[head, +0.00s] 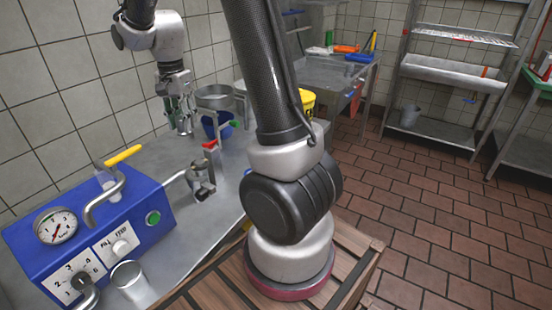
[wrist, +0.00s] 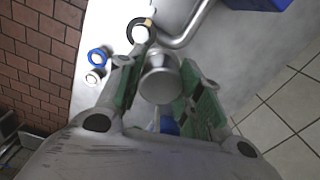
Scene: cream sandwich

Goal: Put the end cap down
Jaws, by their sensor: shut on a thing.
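My gripper (head: 182,120) is at the back left in the head view, above the steel counter (head: 185,235) near the wall. In the wrist view its green-padded fingers stand either side of a round grey metal piece (wrist: 160,82), which looks like the end cap. The gripper is shut on it. In the head view the fingers hide most of this piece, and I cannot tell how far it is above the counter.
A blue machine (head: 125,225) with a gauge, yellow lever and bent pipe stands front left. A red-handled metal fitting (head: 205,180) is on the pipe. A metal cup (head: 131,280) stands in front. A metal pot (head: 216,96) and blue container (head: 217,125) are beside the gripper.

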